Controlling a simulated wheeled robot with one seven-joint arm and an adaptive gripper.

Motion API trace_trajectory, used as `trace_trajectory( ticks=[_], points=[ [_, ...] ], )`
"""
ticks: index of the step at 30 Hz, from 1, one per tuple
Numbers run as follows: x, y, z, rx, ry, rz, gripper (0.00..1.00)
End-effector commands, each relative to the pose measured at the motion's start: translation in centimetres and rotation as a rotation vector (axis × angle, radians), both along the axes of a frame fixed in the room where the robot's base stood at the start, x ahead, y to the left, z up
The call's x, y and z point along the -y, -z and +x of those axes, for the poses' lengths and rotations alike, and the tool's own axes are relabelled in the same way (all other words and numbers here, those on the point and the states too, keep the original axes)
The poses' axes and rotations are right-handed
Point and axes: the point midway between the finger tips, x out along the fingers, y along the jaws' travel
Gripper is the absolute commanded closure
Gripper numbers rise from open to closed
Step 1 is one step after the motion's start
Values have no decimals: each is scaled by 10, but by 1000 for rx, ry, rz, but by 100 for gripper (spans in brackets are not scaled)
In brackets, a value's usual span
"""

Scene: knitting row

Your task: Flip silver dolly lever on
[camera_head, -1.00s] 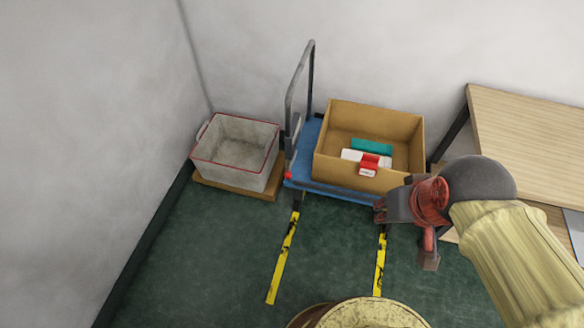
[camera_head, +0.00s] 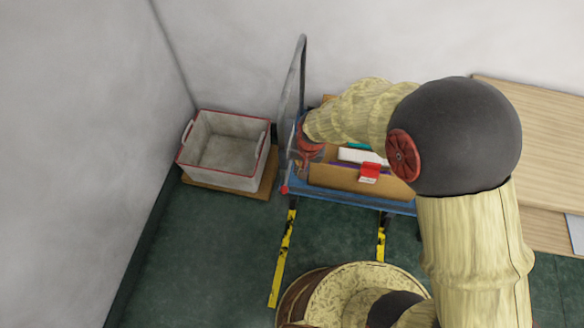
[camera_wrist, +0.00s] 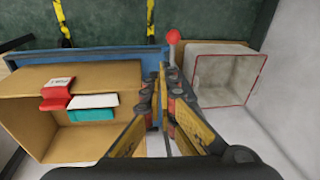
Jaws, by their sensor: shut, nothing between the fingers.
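The dolly has a blue deck (camera_head: 350,200) and a grey upright push handle (camera_head: 292,85). A small red knob (camera_head: 284,189) sits at the deck's front left corner; in the wrist view it is a red ball (camera_wrist: 173,36) on a short stem, at the deck's edge. I take it for the lever's tip; its stem is partly hidden by my fingers. My gripper (camera_head: 301,168) is shut and empty, reaching down at the left end of the deck, beside the handle. In the wrist view the fingertips (camera_wrist: 163,72) are near the knob's stem; I cannot tell whether they touch.
A cardboard box (camera_head: 345,178) with a red-and-white item (camera_head: 369,172) and a teal item inside stands on the deck, right of my gripper. A grey bin (camera_head: 222,150) with red rim stands to the left. A wooden table (camera_head: 540,130) is at right.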

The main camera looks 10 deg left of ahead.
Motion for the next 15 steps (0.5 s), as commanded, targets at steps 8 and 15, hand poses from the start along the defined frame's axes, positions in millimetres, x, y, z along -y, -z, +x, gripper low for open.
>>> trace_trajectory(
  ticks=[8, 15],
  points=[
    [-2, -2, 7, 21, 53, 18, 100],
    [-2, 0, 7, 21, 52, 17, 100]
  ],
)
